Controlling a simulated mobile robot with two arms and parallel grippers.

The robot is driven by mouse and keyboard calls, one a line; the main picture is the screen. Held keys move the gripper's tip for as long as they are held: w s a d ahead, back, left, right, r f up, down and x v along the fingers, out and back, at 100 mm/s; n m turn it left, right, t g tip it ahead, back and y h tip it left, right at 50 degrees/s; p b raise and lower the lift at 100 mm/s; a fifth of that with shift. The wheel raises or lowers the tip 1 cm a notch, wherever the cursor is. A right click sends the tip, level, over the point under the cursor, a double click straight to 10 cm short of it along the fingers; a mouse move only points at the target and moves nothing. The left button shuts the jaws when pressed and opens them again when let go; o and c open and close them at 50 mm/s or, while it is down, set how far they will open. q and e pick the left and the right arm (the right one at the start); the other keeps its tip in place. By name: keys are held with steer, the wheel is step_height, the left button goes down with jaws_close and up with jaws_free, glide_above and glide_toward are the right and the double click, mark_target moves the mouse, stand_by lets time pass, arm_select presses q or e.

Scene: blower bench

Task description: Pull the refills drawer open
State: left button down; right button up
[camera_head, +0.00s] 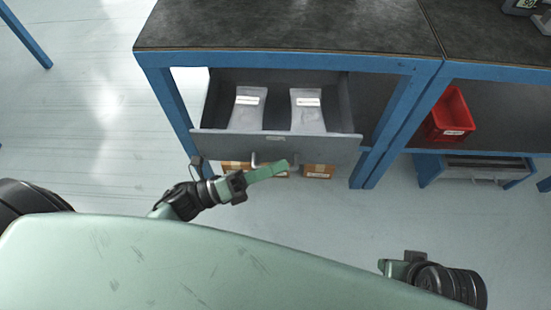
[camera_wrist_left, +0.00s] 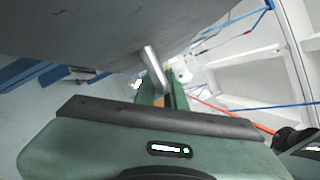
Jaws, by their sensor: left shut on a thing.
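The grey drawer (camera_head: 277,144) under the bench stands pulled out, with two pale grey bags (camera_head: 246,108) (camera_head: 307,110) lying inside. Its front has a metal handle (camera_head: 256,162), partly hidden behind my left gripper. My left gripper (camera_head: 282,164) is at the handle, with its green fingers shut on it. In the left wrist view the bright handle bar (camera_wrist_left: 153,68) meets the green fingers, below the grey drawer front (camera_wrist_left: 85,35). My right gripper (camera_head: 386,266) is low at the right, away from the drawer; its jaw opening does not show clearly.
The dark bench top (camera_head: 290,25) on blue legs is above the drawer. Cardboard boxes (camera_head: 318,171) show below the drawer front. A red bin (camera_head: 450,115) stands on a shelf at the right, above another grey drawer (camera_head: 480,168). The floor at the left is clear.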

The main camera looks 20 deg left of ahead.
arm_select(q)
steer(key=c, duration=1.8)
jaws_free()
steer(key=shift+o, duration=0.2)
steer(key=v, duration=0.8)
steer(key=shift+w, duration=0.1)
